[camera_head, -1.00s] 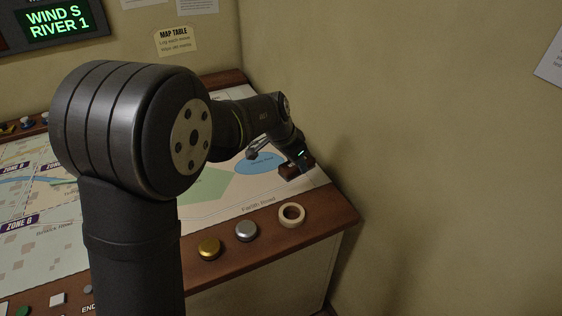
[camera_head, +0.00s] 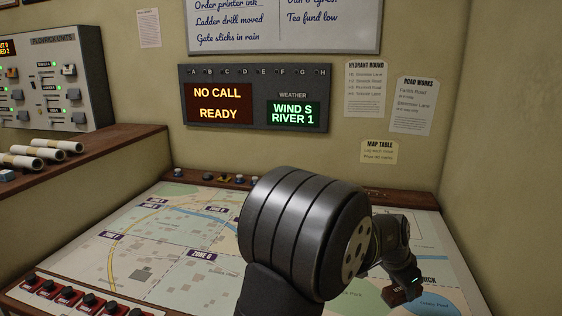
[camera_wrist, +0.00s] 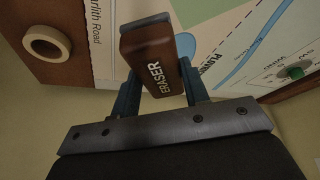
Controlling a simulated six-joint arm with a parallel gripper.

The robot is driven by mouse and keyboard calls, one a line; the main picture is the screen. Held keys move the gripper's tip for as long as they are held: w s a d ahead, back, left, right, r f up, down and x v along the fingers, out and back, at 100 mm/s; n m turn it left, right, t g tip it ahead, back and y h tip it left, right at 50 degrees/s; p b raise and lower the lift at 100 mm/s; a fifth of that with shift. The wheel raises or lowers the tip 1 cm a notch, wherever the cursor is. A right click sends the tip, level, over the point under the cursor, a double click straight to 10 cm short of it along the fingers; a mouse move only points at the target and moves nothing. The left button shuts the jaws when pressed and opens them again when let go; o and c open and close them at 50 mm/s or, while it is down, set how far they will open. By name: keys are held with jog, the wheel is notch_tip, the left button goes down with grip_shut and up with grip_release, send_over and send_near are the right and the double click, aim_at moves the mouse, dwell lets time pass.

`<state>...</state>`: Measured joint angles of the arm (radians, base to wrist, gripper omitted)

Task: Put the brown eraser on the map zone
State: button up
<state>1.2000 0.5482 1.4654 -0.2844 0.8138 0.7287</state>
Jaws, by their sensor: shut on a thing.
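My gripper (camera_wrist: 157,85) is shut on the brown eraser (camera_wrist: 147,62), which carries the word ERASER and sits between the two blue-grey fingers in the wrist view. In the head view the eraser (camera_head: 402,293) shows as a small red-brown block under my gripper (camera_head: 408,286), over the right part of the map, by the blue pond patch. The map (camera_head: 130,270) lies across the table with several purple zone labels, among them ZONE 6 (camera_head: 201,254). My own arm hides the map's middle. I cannot tell the eraser's height above the map.
A tape roll (camera_wrist: 46,46) rests on the wooden rim in the wrist view. A green knob (camera_wrist: 296,72) shows at right. Several rolled papers (camera_head: 40,153) lie on the left shelf. The left map area is clear.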

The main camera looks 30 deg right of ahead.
jog(key=w+a+f+n+t, duration=0.15)
jog(key=w+a+n, duration=0.25)
jog(key=w+a, duration=0.95)
jog(key=w+a+n+t, duration=0.2)
jog(key=w+a+n, duration=0.2)
jog(key=w+a, duration=0.9)
jog(key=w+a+n+y, duration=0.1)
jog(key=w+a+n, duration=0.2)
jog(key=a, duration=0.7)
jog(key=w+a+f+n+t+y, duration=0.1)
jog(key=w+a+n, duration=0.2)
jog(key=a, duration=0.8)
jog(key=w+a+f+n+y, duration=0.1)
jog(key=w+a, duration=0.4)
jog(key=a, duration=0.5)
jog(key=shift+w+a+f+n+t, duration=0.1)
jog(key=shift+w+a+n+t, duration=0.3)
jog(key=shift+n, duration=0.5)
jog(key=shift+d, duration=0.1)
